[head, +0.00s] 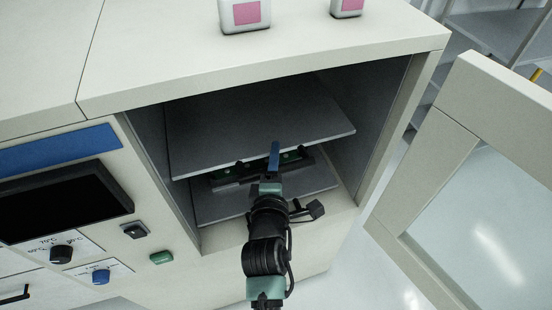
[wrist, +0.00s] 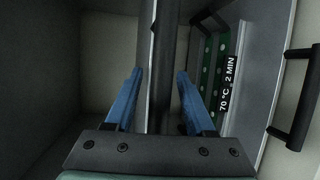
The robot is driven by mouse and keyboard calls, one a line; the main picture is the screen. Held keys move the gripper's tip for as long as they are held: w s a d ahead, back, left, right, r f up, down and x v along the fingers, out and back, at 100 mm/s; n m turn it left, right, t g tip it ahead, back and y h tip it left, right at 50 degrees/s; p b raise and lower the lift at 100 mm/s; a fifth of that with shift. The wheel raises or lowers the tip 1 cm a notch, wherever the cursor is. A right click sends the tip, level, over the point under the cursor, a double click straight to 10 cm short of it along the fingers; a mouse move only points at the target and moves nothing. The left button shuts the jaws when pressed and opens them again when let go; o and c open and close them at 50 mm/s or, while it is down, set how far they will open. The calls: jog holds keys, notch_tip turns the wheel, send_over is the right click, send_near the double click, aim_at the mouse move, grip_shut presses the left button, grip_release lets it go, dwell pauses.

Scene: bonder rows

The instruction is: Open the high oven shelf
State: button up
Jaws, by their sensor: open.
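The oven (head: 400,52) stands open, with a grey high shelf (head: 240,115) inside it. In the head view, my gripper (head: 273,158) is at the front edge of this shelf, and one blue finger shows. In the wrist view, my gripper (wrist: 155,85) is open, its two blue fingers apart. The high shelf (wrist: 164,60) shows nearly edge-on between them, with dark gaps on both sides. Whether either finger touches it, I cannot tell. A dark bar along its edge may be its handle, partly hidden.
A lower shelf (head: 205,210) is below, with a green-studded rack (wrist: 210,65) labelled "70 °C 2 MIN" and a black handle (wrist: 298,98) at its front. The oven door (head: 440,150) stands open at right. Pink-labelled containers (head: 246,14) stand on top.

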jog(key=shift+f, duration=0.1)
grip_shut()
jog(key=shift+f, duration=0.1)
